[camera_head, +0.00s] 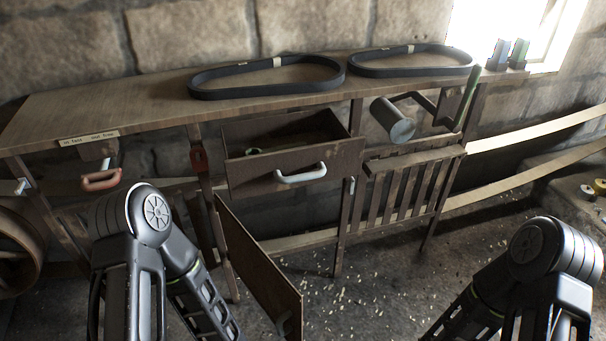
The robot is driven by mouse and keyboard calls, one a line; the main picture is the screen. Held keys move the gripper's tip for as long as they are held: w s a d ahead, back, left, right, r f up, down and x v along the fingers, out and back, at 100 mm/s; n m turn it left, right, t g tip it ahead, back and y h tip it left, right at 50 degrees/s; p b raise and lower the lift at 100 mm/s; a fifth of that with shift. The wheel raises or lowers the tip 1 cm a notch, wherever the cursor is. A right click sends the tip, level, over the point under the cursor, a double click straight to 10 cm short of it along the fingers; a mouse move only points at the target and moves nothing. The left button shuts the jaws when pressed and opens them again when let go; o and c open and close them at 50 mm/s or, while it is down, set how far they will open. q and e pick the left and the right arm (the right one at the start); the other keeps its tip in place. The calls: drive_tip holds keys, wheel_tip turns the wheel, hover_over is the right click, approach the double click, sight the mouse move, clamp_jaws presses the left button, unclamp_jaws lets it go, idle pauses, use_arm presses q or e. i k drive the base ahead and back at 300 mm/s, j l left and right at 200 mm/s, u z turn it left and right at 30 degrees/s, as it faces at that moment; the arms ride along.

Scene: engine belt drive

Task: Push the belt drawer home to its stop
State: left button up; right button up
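The belt drawer (335,160) is a brown wooden drawer under the bench top, pulled well out toward me. Its front carries a pale curved handle (300,175). Its inside is partly visible, with a small light-coloured thing near the left inner side. My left arm comes up at the lower left and my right arm at the lower right. Both arms point downward, and both grippers are out of the frame below. No part of either arm touches the drawer.
A wooden bench (130,100) carries two black belts (270,90) (415,72). A cabinet door (258,265) hangs open below the drawer. A grey metal cylinder on a crank (393,122) and a slatted rack (405,190) stand right of it. A red handle (101,180) is at left.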

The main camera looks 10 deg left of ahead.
sight(331, 153)
drive_tip(key=i+l+u, duration=0.25)
drive_tip(key=l, duration=0.15)
drive_tip(key=l+u, duration=0.2)
drive_tip(key=l, duration=0.2)
drive_tip(key=i+l+u, duration=0.25)
drive_tip(key=l, duration=0.2)
drive_tip(key=l+u, duration=0.2)
drive_tip(key=l, duration=0.2)
